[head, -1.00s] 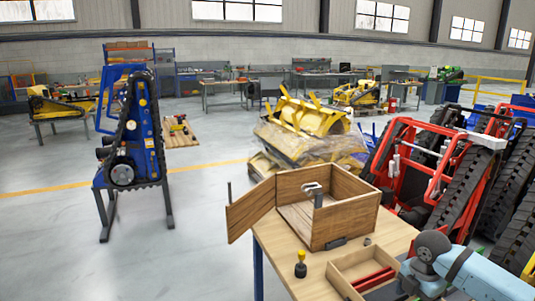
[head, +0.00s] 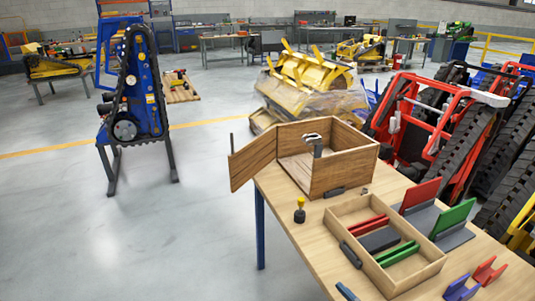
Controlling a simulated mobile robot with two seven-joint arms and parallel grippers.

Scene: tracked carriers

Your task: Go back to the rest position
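Neither of my grippers shows in the head view now, and no part of my arms is visible. The wooden work table (head: 285,222) stands in front of me at the lower right. On it is an open-topped wooden box (head: 345,172) with its side door (head: 256,160) swung out to the left. A dark grey and light metal piece (head: 315,145) shows at the box's opening; what it rests on is unclear.
A wooden tray (head: 338,213) holds red, dark and green pieces. Red (head: 421,194) and green (head: 452,218) upright plates stand right of it. A yellow-topped stamp-like object (head: 300,211) sits near the left edge. Red tracked machines (head: 430,125) crowd the right; the left floor is open.

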